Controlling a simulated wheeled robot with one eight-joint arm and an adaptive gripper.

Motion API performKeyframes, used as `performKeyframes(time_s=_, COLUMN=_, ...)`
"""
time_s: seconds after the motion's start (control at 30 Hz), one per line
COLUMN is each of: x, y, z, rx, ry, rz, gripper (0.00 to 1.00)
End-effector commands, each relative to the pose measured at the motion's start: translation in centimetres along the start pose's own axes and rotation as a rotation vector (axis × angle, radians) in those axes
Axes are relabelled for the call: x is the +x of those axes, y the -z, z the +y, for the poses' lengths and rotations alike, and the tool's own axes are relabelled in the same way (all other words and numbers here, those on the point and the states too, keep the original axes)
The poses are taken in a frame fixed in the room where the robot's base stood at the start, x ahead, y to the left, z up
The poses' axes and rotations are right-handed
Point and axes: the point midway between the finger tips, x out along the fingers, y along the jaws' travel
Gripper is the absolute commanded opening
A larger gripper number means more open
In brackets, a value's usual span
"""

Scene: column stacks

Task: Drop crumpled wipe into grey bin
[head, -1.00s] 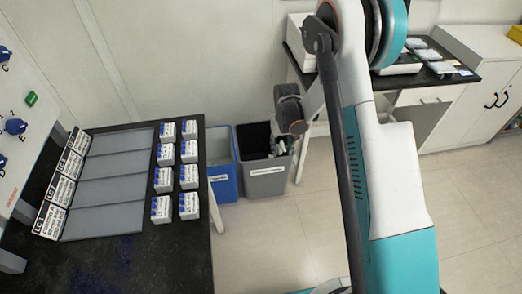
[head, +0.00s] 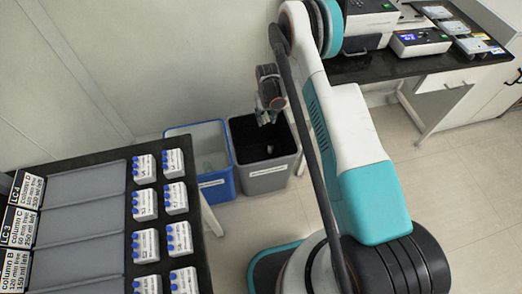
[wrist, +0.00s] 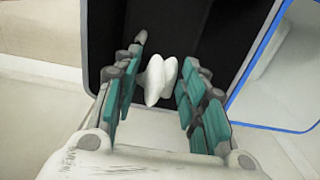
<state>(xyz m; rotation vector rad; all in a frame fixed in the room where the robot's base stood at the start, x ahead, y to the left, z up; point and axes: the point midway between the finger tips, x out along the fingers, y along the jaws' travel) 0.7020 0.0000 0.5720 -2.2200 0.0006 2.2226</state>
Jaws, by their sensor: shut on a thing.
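The crumpled wipe (wrist: 160,80) is a small white, lobed lump between the teal-padded fingers of my gripper (wrist: 164,62), which is shut on it. In the head view my gripper (head: 267,117) points down above the open grey bin (head: 268,184), near its back left part. The wipe cannot be made out in the head view. In the wrist view the bin's dark inside lies behind the wipe and the fingertips.
A blue bin (head: 219,189) stands just left of the grey bin. A black table with grey trays (head: 84,187) and several white boxes (head: 145,205) is at the left. A bench with instruments (head: 420,42) is at the back right. Light floor lies between.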

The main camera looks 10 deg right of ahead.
Motion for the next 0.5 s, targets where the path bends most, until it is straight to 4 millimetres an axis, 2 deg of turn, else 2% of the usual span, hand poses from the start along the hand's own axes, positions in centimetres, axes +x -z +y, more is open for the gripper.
performKeyframes(time_s=0.17, x=1.2, y=0.0, z=0.0, rx=0.0, ry=0.0, rz=0.0, gripper=0.29)
performKeyframes(time_s=0.5, x=4.9, y=0.0, z=0.0, rx=0.0, ry=0.0, rz=0.0, gripper=0.29)
